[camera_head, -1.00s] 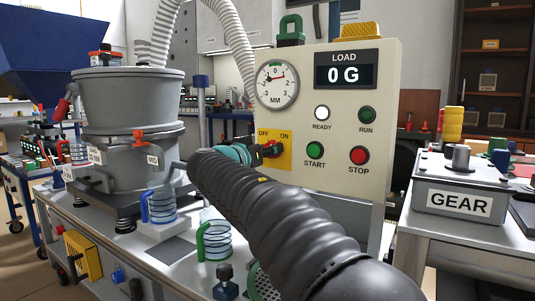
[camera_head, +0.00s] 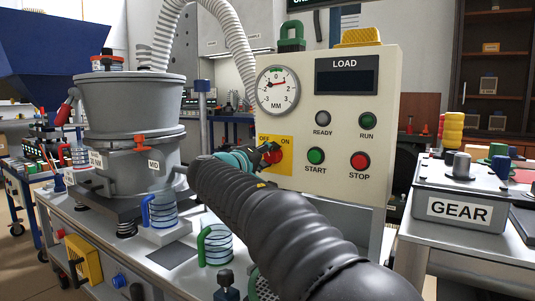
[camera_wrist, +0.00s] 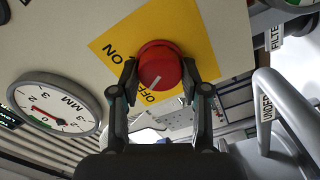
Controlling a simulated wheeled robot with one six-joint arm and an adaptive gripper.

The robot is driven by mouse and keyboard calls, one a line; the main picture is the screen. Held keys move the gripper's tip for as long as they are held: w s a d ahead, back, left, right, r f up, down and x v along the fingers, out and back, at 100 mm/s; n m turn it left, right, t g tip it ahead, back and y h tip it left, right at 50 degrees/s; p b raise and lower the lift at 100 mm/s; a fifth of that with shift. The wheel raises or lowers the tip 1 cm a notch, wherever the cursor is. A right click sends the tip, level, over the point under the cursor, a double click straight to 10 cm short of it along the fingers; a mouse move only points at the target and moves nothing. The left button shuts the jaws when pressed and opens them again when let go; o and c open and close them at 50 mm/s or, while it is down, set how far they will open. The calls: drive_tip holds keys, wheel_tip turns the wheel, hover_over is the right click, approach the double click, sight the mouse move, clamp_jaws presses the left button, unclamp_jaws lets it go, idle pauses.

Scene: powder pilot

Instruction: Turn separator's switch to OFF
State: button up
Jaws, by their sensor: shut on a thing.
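The separator's switch is a red round knob (camera_head: 275,157) on a yellow plate (camera_head: 286,167) marked OFF and ON, low on the left of the cream control panel (camera_head: 380,122). In the wrist view the knob (camera_wrist: 160,65) sits between the two fingers of my gripper (camera_wrist: 160,75), which are shut on its sides. A white pointer line on the knob's face points toward the word OFF. In the head view my gripper (camera_head: 268,153) reaches the knob from the left, and my arm hides part of the plate.
The panel has a dark LOAD display (camera_head: 346,82), an unlit READY lamp (camera_head: 325,119), a green START button (camera_head: 316,156) and a red STOP button (camera_head: 360,161). The grey separator (camera_head: 130,130) stands left. Clear jugs (camera_head: 217,245) stand on the bench below my arm.

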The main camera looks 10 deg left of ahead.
drive_tip(key=shift+n+p, duration=0.3)
drive_tip(key=shift+n, duration=0.8)
drive_tip(key=o, duration=1.1)
drive_tip(key=v, duration=1.2)
drive_tip(key=shift+a, duration=0.1)
